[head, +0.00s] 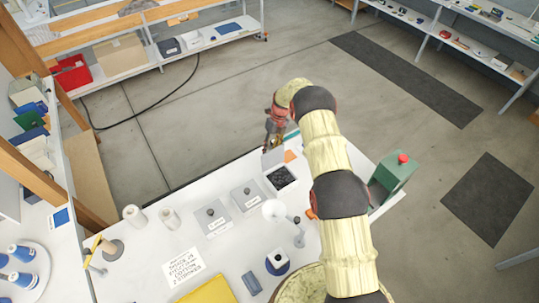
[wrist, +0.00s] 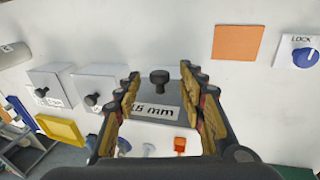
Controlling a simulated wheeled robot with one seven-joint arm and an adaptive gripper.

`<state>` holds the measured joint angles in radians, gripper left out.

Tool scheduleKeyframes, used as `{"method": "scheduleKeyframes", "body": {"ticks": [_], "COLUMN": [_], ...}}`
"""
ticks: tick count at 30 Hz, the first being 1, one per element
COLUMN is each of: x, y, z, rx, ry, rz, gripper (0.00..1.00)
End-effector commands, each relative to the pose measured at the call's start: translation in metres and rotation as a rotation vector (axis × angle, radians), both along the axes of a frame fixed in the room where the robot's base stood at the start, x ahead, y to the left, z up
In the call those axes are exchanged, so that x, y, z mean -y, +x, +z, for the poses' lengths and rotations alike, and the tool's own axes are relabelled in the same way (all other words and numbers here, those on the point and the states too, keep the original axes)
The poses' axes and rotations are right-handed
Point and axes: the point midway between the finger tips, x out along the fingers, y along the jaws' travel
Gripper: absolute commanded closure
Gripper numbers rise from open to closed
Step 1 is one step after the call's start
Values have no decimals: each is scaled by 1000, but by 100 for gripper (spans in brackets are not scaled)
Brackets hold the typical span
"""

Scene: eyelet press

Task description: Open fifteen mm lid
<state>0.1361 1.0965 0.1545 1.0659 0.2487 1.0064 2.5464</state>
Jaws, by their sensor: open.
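The fifteen mm lid (wrist: 172,98) is a grey plate with a black knob (wrist: 160,76) and a label partly hidden by a finger, so that "5 mm" reads clearly. In the head view, it appears to be the grey plate (head: 271,158) standing tilted up at the far side of an open box (head: 282,177) with dark contents. My gripper (wrist: 160,84) is open, its fingers on both sides of the knob and apart from it. In the head view, my gripper (head: 272,140) is just beyond the lid, near the table's far edge.
Two closed grey lids with black knobs (head: 212,218) (head: 246,194) lie left of the open box. An orange square (head: 290,155) lies beside it. A white lamp-like stand (head: 297,235) is nearer, and a green press with a red button (head: 392,175) stands to the right.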

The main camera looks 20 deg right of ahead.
Motion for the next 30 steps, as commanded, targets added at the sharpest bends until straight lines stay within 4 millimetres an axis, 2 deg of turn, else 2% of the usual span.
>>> {"method": "scheduleKeyframes", "body": {"ticks": [1, 6, 12, 17, 30], "x": [3, 10, 16, 18, 18], "y": [2, 7, 10, 11, 11], "z": [12, 44, 68, 75, 76], "rx": [2, 2, 0, 0, -1], "ry": [0, 0, 0, 0, 0], "rz": [0, 0, 0, 0, 0], "gripper": [60, 60, 60, 60, 60]}}
